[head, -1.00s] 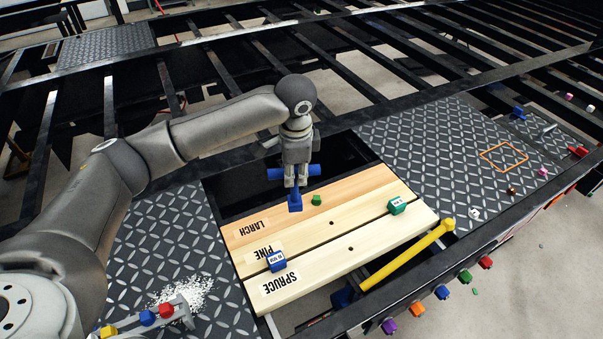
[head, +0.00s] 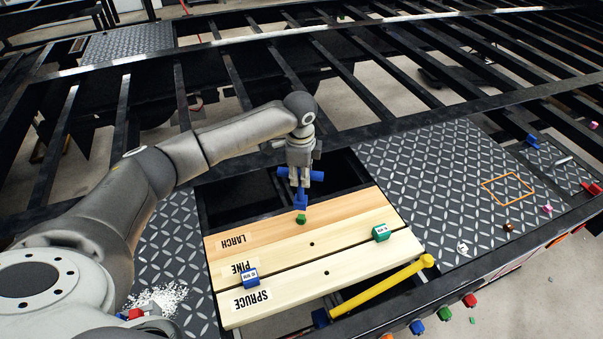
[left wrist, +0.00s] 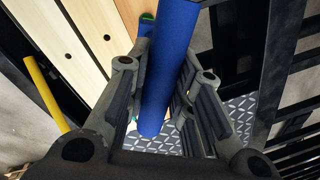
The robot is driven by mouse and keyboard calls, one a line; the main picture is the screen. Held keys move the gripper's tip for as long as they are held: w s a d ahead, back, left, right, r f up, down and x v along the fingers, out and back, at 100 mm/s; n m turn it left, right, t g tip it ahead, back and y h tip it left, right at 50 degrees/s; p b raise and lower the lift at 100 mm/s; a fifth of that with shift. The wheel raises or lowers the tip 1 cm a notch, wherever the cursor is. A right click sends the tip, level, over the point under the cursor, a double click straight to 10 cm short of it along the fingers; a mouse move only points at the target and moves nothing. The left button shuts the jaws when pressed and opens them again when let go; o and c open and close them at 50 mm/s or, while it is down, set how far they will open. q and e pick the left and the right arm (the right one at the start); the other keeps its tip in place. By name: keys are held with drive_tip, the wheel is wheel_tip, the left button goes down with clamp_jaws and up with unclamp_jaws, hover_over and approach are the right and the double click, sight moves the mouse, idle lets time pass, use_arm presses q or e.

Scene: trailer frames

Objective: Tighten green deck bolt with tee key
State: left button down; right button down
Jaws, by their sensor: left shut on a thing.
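My left gripper (head: 300,180) is shut on the crossbar of the blue tee key (head: 301,200) and holds it with the shaft pointing down. The green deck bolt (head: 300,219) stands on the larch board (head: 265,227), directly below the key's socket end in the head view. I cannot tell whether the socket touches the bolt. In the left wrist view the blue crossbar (left wrist: 168,75) runs between the fingers, and a sliver of green (left wrist: 147,16) shows beside it at the top. My right gripper is out of view.
The pine and spruce boards carry a blue tagged block (head: 250,277) and a green tagged block (head: 381,232). Tread plate (head: 440,180) lies to the right, with open frame behind. Coloured knobs line the front edge.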

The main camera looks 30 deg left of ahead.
sight(303, 199)
use_arm(q)
drive_tip(key=shift+w+d+f, duration=0.1)
drive_tip(key=shift+d+f, duration=0.05)
drive_tip(key=shift+f, duration=0.95)
drive_tip(key=shift+f+b, duration=0.6)
drive_tip(key=shift+f, duration=0.55)
drive_tip(key=shift+f+b, duration=0.5)
drive_tip(key=shift+f, duration=0.7)
drive_tip(key=shift+m+p, duration=0.35)
drive_tip(key=shift+m, duration=0.95)
drive_tip(key=shift+m+h, duration=0.3)
drive_tip(key=shift+m, duration=0.8)
drive_tip(key=m, duration=0.3)
drive_tip(key=m+h+b, duration=0.1)
drive_tip(key=m, duration=0.4)
drive_tip(key=shift+f+m, duration=0.15)
drive_tip(key=shift+m, duration=0.15)
drive_tip(key=m+g+b, duration=0.1)
drive_tip(key=m, duration=0.4)
drive_tip(key=shift+m+b, duration=0.3)
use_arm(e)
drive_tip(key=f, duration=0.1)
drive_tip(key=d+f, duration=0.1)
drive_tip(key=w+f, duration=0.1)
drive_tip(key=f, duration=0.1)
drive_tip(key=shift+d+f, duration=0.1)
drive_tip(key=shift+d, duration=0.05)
use_arm(q)
drive_tip(key=shift+r, duration=0.25)
